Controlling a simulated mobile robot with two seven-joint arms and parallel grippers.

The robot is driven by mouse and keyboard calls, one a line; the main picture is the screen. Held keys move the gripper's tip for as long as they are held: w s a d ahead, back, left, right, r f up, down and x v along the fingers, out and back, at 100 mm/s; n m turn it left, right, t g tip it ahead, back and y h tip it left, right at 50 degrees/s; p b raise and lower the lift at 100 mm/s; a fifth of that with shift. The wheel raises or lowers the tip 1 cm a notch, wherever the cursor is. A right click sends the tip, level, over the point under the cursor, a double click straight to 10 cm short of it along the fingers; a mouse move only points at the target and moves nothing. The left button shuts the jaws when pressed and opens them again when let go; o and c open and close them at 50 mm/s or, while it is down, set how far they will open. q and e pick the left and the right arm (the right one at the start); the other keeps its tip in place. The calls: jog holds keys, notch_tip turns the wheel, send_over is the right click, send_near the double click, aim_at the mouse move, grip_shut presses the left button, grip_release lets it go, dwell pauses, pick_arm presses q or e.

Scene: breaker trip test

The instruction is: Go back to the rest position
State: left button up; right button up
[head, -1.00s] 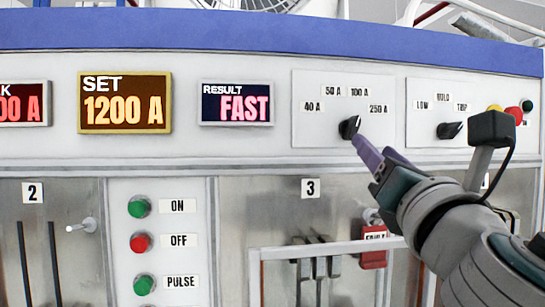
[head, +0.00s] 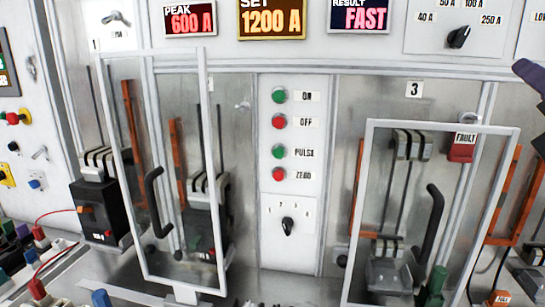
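My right gripper (head: 530,75) shows only in part at the right edge of the head view, as a dark purple finger in front of the panel. It is to the right of the black range knob (head: 459,37) and apart from it. Whether it is open or holds anything cannot be seen. The rest of the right arm is out of frame. My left gripper is not in view.
Two clear framed doors (head: 208,150) and (head: 515,185) with black handles stand out from the cabinet. A button column (head: 279,122) and a rotary selector (head: 288,226) lie between them. A red FAULT tag (head: 462,146) hangs at bay 3. Cables and coloured plugs (head: 38,290) crowd the lower left.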

jog(key=s+a+f+m+g+y, duration=0.25)
jog(key=s+f+m+g, duration=0.4)
jog(key=f+m, duration=0.35)
jog(key=s+a+f+m+g+y, duration=0.25)
jog(key=s+f+m+g, duration=0.4)
jog(key=f, duration=0.55)
jog(key=s+a+f+m+g+y+p, duration=0.1)
jog(key=s+a+m+y, duration=0.15)
jog(key=s, duration=0.35)
jog(key=s+a+f+m+g+y, duration=0.2)
jog(key=s+a+m, duration=0.1)
jog(key=s+a, duration=0.15)
pick_arm(q)
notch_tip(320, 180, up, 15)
jog(key=p, duration=1.3)
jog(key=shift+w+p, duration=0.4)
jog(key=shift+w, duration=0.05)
pick_arm(e)
notch_tip(320, 180, up, 14)
jog(key=shift+w+d+t, duration=0.15)
jog(key=shift+d+t, duration=0.25)
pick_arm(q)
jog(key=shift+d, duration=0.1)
pick_arm(e)
jog(key=shift+h, duration=0.25)
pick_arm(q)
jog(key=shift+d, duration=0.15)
